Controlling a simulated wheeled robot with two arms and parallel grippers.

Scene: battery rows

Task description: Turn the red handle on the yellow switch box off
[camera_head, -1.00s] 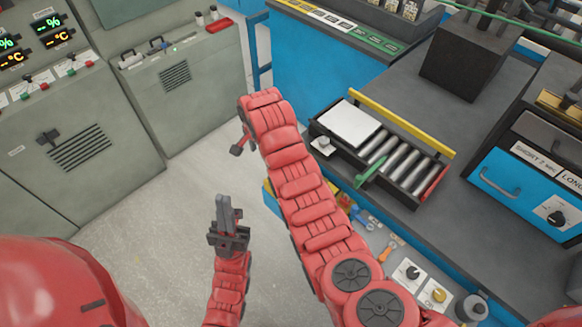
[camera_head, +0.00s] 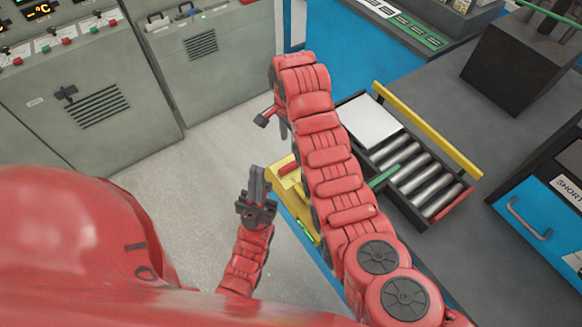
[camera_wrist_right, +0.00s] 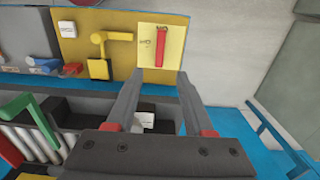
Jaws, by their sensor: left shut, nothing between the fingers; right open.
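The yellow switch box (camera_head: 284,190) shows in the head view between my two arms, partly hidden by my right arm. Its red handle (camera_head: 289,167) is near the top. In the right wrist view the yellow box face (camera_wrist_right: 176,62) carries the red handle (camera_wrist_right: 161,46), standing about upright in the picture. My right gripper (camera_wrist_right: 157,74) is open and empty, its fingertips just below the box face in that view, apart from the handle. In the head view my right gripper is mostly hidden by its arm. My left gripper (camera_head: 257,178) is shut and empty, left of the box in the picture.
A yellow lever (camera_wrist_right: 112,42) is beside the box. A roller tray (camera_head: 420,180) with a green handle (camera_head: 384,178) stands on the blue-edged bench. Grey cabinets (camera_head: 85,100) stand at the left. The pale floor (camera_head: 205,165) between is clear.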

